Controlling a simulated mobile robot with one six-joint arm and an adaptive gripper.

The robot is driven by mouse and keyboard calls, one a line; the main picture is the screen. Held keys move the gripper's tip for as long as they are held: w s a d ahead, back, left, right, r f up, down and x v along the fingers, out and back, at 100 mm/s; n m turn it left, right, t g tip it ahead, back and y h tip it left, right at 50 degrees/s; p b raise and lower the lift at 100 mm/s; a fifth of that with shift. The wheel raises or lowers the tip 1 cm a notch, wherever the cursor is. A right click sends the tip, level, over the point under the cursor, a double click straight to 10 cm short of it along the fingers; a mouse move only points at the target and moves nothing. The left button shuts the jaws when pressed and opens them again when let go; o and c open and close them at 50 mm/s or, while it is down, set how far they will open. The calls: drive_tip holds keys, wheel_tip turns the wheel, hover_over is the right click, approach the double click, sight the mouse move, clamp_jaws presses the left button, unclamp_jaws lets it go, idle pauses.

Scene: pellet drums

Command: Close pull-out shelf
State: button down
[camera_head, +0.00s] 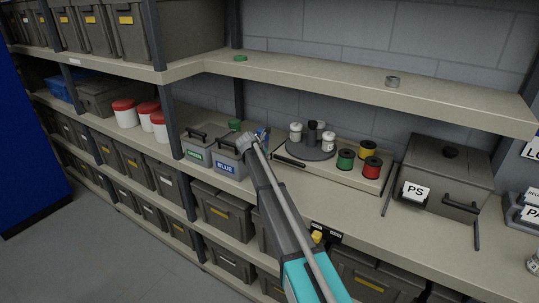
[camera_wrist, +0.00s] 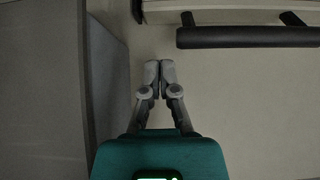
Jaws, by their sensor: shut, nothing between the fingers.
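The pull-out shelf (camera_head: 332,174) is a flat beige board at the middle of the worktop, carrying a dark round turntable and several spools. Its black bar handle (camera_head: 289,161) is on its front edge, near the left end. The handle (camera_wrist: 250,37) also shows at the top right of the wrist view, with the shelf's front edge behind it. My gripper (camera_wrist: 160,65) is shut and empty over the bare worktop, in front of the shelf and left of the handle, apart from it. In the head view my gripper (camera_head: 247,142) is beside the blue-labelled bin.
Grey bins labelled GREEN (camera_head: 198,154) and BLUE (camera_head: 230,160) stand left of the shelf; a grey wall (camera_wrist: 108,75) is close left of my gripper. A lidded PS box (camera_head: 446,172) stands right. An upper shelf (camera_head: 370,88) overhangs the back. The worktop (camera_head: 350,216) in front is bare.

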drive_tip(key=p+v, duration=0.4)
drive_tip(key=v, duration=0.3)
drive_tip(key=shift+s+a+r, duration=0.1)
idle(0.4)
drive_tip(key=s+d+f+m+g, duration=0.1)
drive_tip(key=s+d+m, duration=0.2)
drive_tip(key=s, duration=0.3)
drive_tip(key=s+d+f+m+g+y, duration=0.1)
drive_tip(key=s+d+m, duration=0.2)
drive_tip(key=s+m, duration=0.3)
drive_tip(key=s+d+f+m+g, duration=0.1)
drive_tip(key=s+d+m, duration=0.3)
drive_tip(key=s, duration=0.4)
drive_tip(key=shift+s+d+f+m+g+y, duration=0.1)
drive_tip(key=shift+s+f+m+g+y, duration=0.1)
drive_tip(key=shift+f+m+g+y, duration=0.15)
drive_tip(key=s+d+f+m+g+y, duration=0.1)
drive_tip(key=s+m, duration=0.6)
drive_tip(key=s, duration=0.4)
drive_tip(key=s+d+m+g+y, duration=0.2)
drive_tip(key=s+m, duration=0.6)
drive_tip(key=s, duration=0.4)
drive_tip(key=shift+s+d+f, duration=0.15)
drive_tip(key=shift+d+f, duration=0.15)
drive_tip(key=shift+f, duration=0.1)
drive_tip(key=shift+g+y, duration=0.25)
